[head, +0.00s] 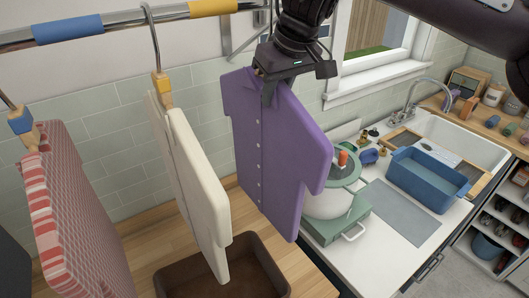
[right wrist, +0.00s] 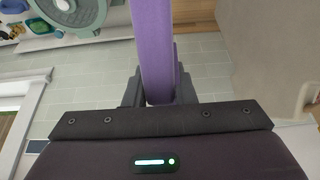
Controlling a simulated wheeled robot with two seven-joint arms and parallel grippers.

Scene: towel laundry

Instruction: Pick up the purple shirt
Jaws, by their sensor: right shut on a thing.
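The purple shirt (head: 275,150) is a flat, stiff shirt shape with a row of buttons. It hangs in the air in the head view, to the right of the cream shirt. My right gripper (head: 268,88) is shut on its top edge near the collar. In the right wrist view the purple shirt (right wrist: 153,45) runs up from between the two fingers of the right gripper (right wrist: 158,90). My left gripper is not in view.
A cream garment (head: 195,185) and a red striped one (head: 70,215) hang from the rail (head: 130,18). A brown bin (head: 265,278) sits below on the wooden counter. A pot (head: 325,203), blue tub (head: 428,178) and sink (head: 465,135) are at right.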

